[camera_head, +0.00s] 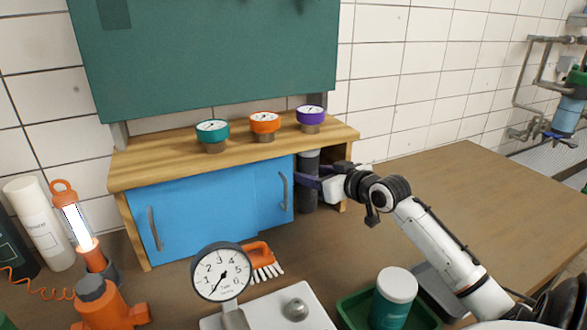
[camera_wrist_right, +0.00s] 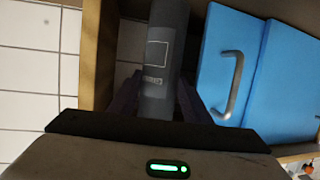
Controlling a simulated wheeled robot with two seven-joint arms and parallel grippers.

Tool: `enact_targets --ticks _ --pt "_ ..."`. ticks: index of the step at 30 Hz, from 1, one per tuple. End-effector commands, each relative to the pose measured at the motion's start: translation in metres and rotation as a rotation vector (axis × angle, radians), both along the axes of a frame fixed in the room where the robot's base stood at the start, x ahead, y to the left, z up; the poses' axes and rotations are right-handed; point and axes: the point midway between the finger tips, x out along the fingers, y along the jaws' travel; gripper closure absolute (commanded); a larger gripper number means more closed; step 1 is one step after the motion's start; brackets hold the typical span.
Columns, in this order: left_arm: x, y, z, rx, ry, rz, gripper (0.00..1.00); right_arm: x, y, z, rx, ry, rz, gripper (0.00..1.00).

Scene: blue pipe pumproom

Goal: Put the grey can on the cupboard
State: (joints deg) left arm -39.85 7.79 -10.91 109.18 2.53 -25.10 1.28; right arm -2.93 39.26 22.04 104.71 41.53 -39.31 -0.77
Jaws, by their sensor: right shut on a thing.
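The grey can (camera_head: 308,192) is a dark, tall cylinder. It stands upright in the open bay at the right end of the cupboard, beside the blue doors. The cupboard (camera_head: 135,178) has a wooden top and two blue sliding doors with grey handles. My right gripper (camera_head: 312,182) reaches in from the right and is shut on the can. In the right wrist view the can (camera_wrist_right: 158,70) lies between the fingers, with a pale label outline on it, and the fingers are dark and partly hidden. My left gripper is not in view.
A larger dial gauge (camera_head: 221,272), an orange brush (camera_head: 262,258) and a green-and-white jar (camera_head: 393,300) are in front. An orange lamp (camera_head: 75,220) stands left. The bench right of the cupboard is clear.

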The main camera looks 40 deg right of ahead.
Motion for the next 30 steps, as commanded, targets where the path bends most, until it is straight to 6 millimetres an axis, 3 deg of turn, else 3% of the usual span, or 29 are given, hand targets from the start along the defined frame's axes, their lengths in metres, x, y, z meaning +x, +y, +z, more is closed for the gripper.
enact_targets --ticks 3,10,17,21,30 --pt "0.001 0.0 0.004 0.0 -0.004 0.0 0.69 0.02 -0.003 0.004 0.001 -0.007 -0.002 0.94" --pt "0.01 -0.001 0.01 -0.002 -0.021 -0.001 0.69 0.037 -0.004 0.003 -0.001 -0.005 0.0 0.94" --pt "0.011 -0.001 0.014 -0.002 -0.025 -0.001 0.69 0.071 -0.008 0.005 0.001 -0.007 -0.001 0.94" --pt "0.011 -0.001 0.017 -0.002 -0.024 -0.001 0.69 0.068 -0.008 -0.012 0.0 -0.003 0.0 0.94" --pt "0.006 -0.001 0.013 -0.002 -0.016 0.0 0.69 0.068 -0.008 -0.014 -0.001 -0.004 0.0 0.94"
